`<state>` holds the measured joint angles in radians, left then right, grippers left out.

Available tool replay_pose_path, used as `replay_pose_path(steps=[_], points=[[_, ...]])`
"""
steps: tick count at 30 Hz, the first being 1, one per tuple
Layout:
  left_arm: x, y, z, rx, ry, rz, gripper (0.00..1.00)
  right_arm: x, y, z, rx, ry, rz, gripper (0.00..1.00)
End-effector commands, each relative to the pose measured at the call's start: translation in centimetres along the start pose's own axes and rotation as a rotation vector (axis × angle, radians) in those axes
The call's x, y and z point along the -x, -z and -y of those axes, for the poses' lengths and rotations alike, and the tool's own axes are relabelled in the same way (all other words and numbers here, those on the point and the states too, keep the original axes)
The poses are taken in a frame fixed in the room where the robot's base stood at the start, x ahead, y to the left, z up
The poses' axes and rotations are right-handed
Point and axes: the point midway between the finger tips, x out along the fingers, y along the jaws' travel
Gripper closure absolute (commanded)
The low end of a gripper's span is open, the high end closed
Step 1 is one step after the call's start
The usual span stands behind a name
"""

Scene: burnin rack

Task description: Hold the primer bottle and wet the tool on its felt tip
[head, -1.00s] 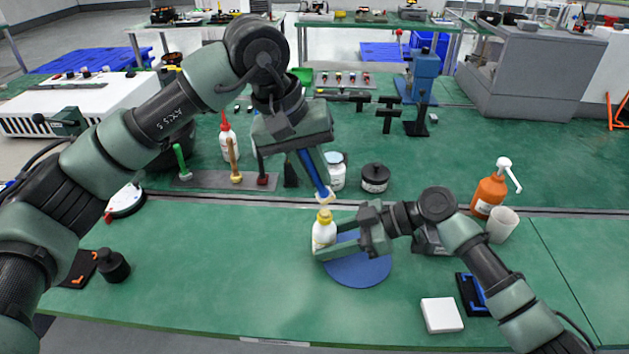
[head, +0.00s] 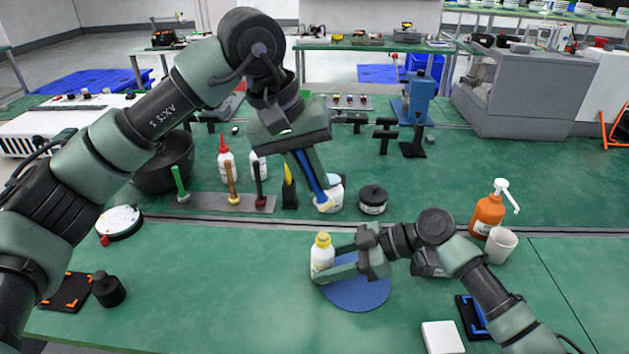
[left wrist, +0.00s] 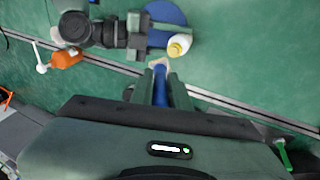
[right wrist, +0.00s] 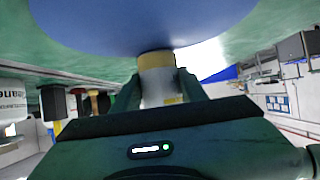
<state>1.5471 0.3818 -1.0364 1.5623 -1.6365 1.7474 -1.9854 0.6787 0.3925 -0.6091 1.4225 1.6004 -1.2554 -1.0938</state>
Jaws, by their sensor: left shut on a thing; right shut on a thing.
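The primer bottle (head: 321,260) is white with a yellow top and stands upright at the left edge of the round blue mat (head: 357,293). My right gripper (head: 337,263) is shut on it from the right; the bottle also shows between the fingers in the right wrist view (right wrist: 158,78). My left gripper (head: 306,168) is shut on the blue-handled tool (head: 313,180), which points down with a pale tip. The tip appears above and apart from the bottle's top. In the left wrist view the tool (left wrist: 160,88) ends beside the bottle (left wrist: 181,43).
An orange pump bottle (head: 487,214) and pale cup (head: 500,246) stand at right. A white block (head: 442,338) lies in front. The front left of the table is mostly clear.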

Motion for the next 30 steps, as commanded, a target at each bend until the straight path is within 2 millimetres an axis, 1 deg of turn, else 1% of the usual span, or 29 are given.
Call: replay_pose_path(steps=[3, 4, 5, 6, 7, 16, 20, 23, 30], points=[[0.0, 0.0, 0.0, 0.000, 0.000, 0.000, 1.00, 0.0, -0.1, 0.0, -0.001, 0.001, 0.001, 0.80], [0.0, 0.0, 0.0, 0.000, 0.000, 0.000, 1.00, 0.0, -0.1, 0.0, -0.001, 0.001, 0.001, 0.55], [0.0, 0.0, 0.0, 0.000, 0.000, 0.000, 1.00, 0.0, -0.1, 0.0, -0.001, 0.001, 0.001, 0.46], [0.0, 0.0, 0.0, 0.000, 0.000, 0.000, 1.00, 0.0, -0.1, 0.0, -0.001, 0.001, 0.001, 0.35], [0.0, 0.0, 0.0, 0.000, 0.000, 0.000, 1.00, 0.0, -0.1, 0.0, 0.000, 0.001, 0.001, 0.32], [0.0, 0.0, 0.0, 0.000, 0.000, 0.000, 1.00, 0.1, 0.0, 0.0, 0.000, 0.000, 0.000, 0.32], [0.0, 0.0, 0.0, 0.000, 0.000, 0.000, 1.00, 1.0, -0.1, -0.1, 0.000, -0.002, 0.001, 0.32], [0.0, 0.0, 0.0, 0.000, 0.000, 0.000, 1.00, 2.6, -0.1, -0.1, 0.000, -0.002, 0.001, 0.32], [0.0, 0.0, 0.0, 0.000, 0.000, 0.000, 1.00, 7.8, -0.1, -0.1, -0.001, -0.003, 0.002, 0.32]])
